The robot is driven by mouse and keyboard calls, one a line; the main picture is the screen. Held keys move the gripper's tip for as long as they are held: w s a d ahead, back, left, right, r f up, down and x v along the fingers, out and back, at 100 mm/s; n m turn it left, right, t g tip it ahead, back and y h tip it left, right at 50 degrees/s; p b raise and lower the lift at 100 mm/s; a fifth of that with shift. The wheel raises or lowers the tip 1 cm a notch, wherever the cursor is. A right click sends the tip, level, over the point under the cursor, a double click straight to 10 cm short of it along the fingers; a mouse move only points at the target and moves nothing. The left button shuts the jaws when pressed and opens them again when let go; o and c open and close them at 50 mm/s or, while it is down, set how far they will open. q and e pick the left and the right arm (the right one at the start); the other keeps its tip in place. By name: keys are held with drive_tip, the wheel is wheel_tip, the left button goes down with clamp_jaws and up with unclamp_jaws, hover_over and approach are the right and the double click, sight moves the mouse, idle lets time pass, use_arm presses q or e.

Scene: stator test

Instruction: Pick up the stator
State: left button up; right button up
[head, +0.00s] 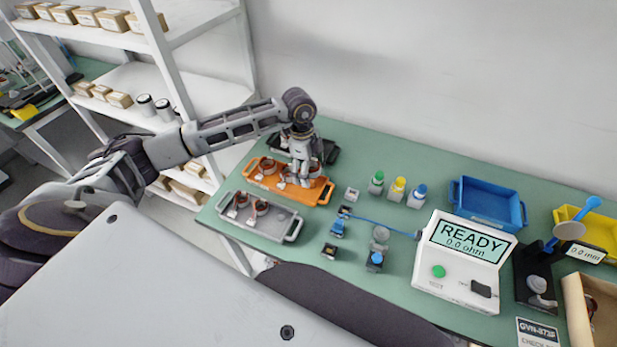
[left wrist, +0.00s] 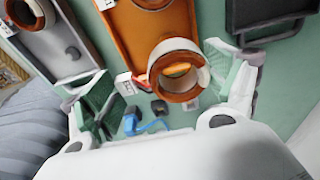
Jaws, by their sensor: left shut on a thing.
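My left gripper (head: 301,178) points down over the right part of the orange tray (head: 257,181). It is shut on a copper-and-white ring-shaped stator, which lies between the two fingers in the left wrist view (left wrist: 178,75). The fingers partly cover that stator in the head view, and its exact height over the tray is hard to tell. Another stator (head: 267,167) sits in the orange tray to the left. Two more stators (head: 262,207) sit in the grey tray (head: 262,229) in front. My right gripper is not in view.
A dark tray (head: 331,152) stands behind the orange one. A white tester (head: 460,262) reads READY, with a blue lead running to small fixtures. Small bottles (head: 398,189), a blue bin (head: 488,203) and a yellow bin (head: 595,232) stand to the right. Shelves stand left.

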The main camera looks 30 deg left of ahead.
use_arm(q)
drive_tip(key=shift+r, duration=1.85)
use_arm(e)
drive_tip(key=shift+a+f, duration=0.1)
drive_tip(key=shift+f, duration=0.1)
use_arm(q)
drive_tip(key=shift+s, duration=0.1)
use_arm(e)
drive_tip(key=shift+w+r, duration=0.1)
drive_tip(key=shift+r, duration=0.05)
